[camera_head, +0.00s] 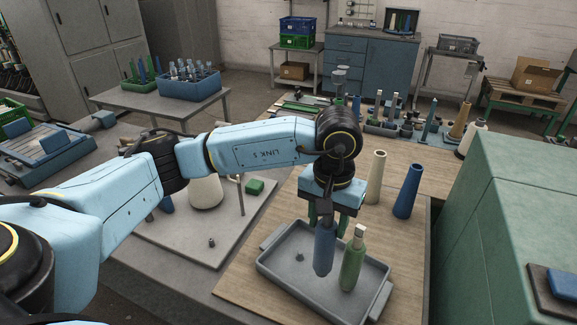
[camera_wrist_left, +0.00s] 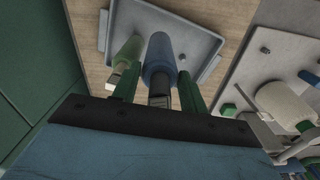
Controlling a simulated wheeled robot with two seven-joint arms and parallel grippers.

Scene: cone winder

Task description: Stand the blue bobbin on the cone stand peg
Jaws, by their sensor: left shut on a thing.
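My left gripper (camera_head: 325,217) points down over the grey tray (camera_head: 275,285) and is shut on the blue bobbin (camera_head: 325,250) by its upper end. The bobbin is upright; I cannot tell whether its lower end touches the tray floor. In the left wrist view the blue bobbin (camera_wrist_left: 158,58) sits between the green fingers (camera_wrist_left: 158,92). A green bobbin (camera_head: 351,265) stands close to its right in the tray. A short peg (camera_head: 211,242) rises from the grey plate to the left; I cannot tell whether it is the cone stand peg. My right gripper is not in view.
A white cone (camera_head: 206,191) and a green block (camera_head: 254,187) are on the grey plate (camera_head: 185,235). A cream cone (camera_head: 376,178) and a blue cone (camera_head: 408,190) stand behind the tray. A green cabinet (camera_head: 510,220) bounds the right side. The plate's front is mostly clear.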

